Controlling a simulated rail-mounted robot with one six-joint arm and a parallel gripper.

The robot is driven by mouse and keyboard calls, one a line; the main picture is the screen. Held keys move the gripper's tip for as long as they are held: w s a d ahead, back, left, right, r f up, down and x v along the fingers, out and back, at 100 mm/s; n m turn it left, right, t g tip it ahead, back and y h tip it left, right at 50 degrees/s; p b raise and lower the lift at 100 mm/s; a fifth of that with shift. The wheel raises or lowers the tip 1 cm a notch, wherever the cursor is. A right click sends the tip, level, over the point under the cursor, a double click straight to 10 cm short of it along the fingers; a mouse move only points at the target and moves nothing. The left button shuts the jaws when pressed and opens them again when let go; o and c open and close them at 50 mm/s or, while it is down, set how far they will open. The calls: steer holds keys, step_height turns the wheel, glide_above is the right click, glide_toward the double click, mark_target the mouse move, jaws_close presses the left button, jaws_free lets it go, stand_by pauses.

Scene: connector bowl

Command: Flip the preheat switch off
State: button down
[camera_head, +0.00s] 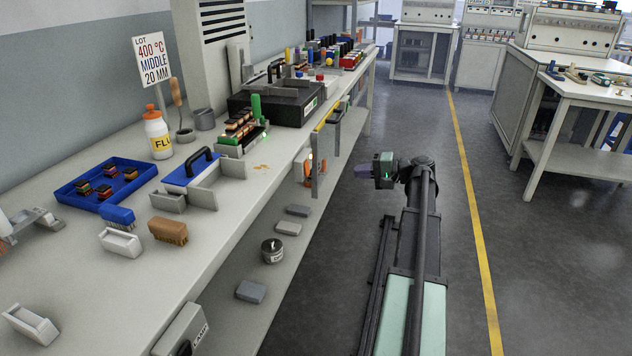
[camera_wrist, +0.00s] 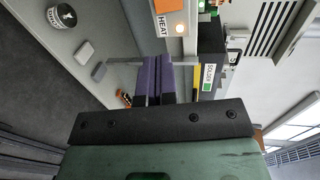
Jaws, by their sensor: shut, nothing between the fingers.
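A box with an orange label ending in "HEAT" (camera_wrist: 165,18) and a glowing lamp (camera_wrist: 180,28) shows at the top of the wrist view, partly cut off. My gripper (camera_head: 360,170) is over the aisle, right of the bench edge and apart from that unit. In the wrist view its purple fingers (camera_wrist: 157,72) are together, with nothing held between them.
The grey upright panel (camera_head: 319,172) stands out from the bench edge. A grey box labelled "LAMP" (camera_head: 183,332) is mounted lower along the bench front. A round tin (camera_head: 272,251) and grey blocks lie on the lower shelf. The aisle floor (camera_head: 530,270) is clear.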

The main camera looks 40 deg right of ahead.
mark_target(308, 172)
steer(key=shift+w+a, duration=0.1)
steer(key=shift+a, duration=0.05)
steer(key=b+x, duration=0.2)
steer(key=x, duration=1.2)
steer(key=shift+b, duration=0.35)
